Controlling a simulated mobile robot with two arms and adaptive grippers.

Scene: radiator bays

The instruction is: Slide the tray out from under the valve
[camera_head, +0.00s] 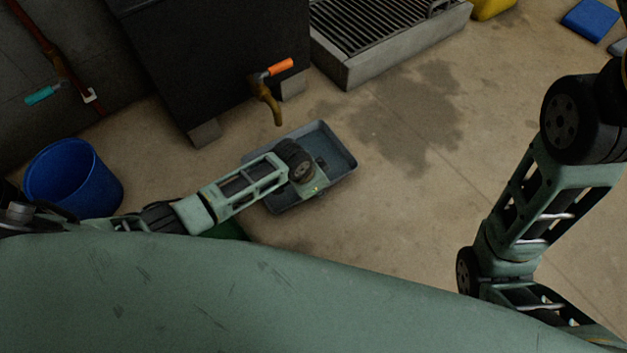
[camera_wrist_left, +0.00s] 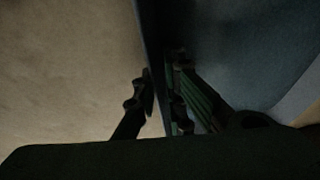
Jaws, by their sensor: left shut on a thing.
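The shallow blue-grey tray (camera_head: 342,142) lies on the floor in front of the dark tank, below and to the right of the valve's spout in the head view. The valve (camera_head: 268,98) is a brass tap with an orange handle. I cannot tell whether its spout is over the tray. My left gripper (camera_head: 318,170) reaches over the tray. In the left wrist view its fingers (camera_wrist_left: 158,96) are on either side of the tray's thin wall (camera_wrist_left: 150,40), shut on it. The arm hides part of the tray. My right arm shows at the right, but its gripper is out of view.
A blue bucket (camera_head: 73,179) stands at the left, near a red pipe with a teal-handled tap (camera_head: 44,95). The dark tank (camera_head: 200,65) rests on blocks. A grated drain (camera_head: 375,30) is behind. Stained floor (camera_head: 410,105) right of the tray is clear.

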